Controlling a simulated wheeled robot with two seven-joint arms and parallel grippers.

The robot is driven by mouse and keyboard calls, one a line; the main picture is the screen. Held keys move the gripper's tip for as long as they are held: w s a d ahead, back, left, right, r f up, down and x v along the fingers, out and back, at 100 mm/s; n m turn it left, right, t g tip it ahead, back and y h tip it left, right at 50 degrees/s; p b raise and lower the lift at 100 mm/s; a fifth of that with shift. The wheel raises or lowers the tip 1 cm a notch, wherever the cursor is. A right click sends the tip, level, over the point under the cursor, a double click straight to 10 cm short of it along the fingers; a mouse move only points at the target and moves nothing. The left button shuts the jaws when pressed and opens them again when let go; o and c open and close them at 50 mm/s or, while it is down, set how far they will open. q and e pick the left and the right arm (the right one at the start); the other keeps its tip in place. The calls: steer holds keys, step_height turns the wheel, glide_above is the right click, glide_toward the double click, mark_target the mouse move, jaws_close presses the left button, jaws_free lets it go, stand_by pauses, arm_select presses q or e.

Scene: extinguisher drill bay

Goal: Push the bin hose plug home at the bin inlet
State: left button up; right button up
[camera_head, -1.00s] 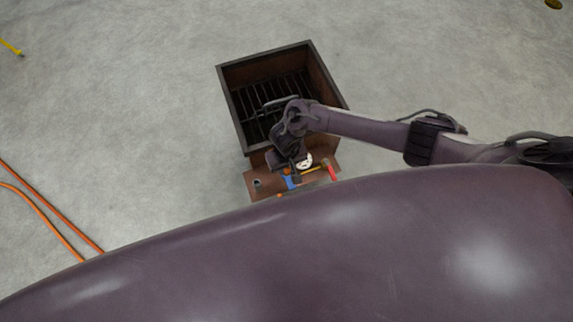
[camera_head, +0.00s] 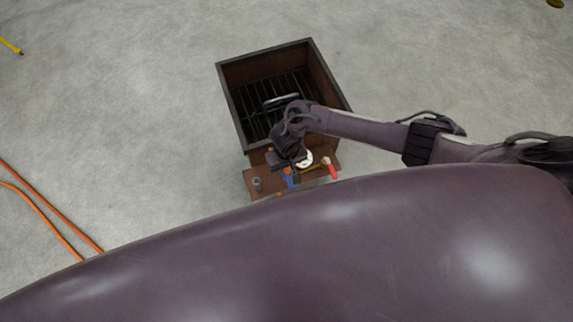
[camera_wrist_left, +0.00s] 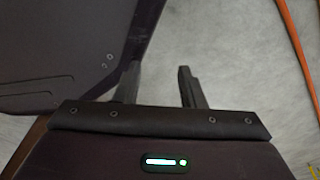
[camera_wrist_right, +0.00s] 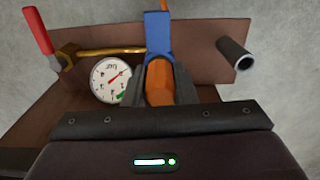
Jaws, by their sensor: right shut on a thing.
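My right gripper (camera_wrist_right: 158,88) is shut on an orange piece (camera_wrist_right: 159,83), which I take for the bin hose plug. A blue part (camera_wrist_right: 158,35) lies directly beyond the plug, over the brown shelf (camera_wrist_right: 205,35) on the bin's near side. The plug's front end meets or overlaps the blue part; I cannot tell how deep it sits. In the head view the right gripper (camera_head: 290,163) is over the shelf beside the blue part (camera_head: 289,178). A grey open pipe stub (camera_wrist_right: 237,55) stands to the right. My left gripper (camera_wrist_left: 158,88) is open and empty.
A dark open bin (camera_head: 237,105) with a grate stands behind the shelf. A white dial gauge (camera_wrist_right: 111,80) and a brass pipe with a red handle (camera_wrist_right: 38,30) are close left of the right gripper. Orange hose (camera_head: 45,215) lies on clear concrete at left.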

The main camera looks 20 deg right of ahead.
steer(key=o, duration=1.1)
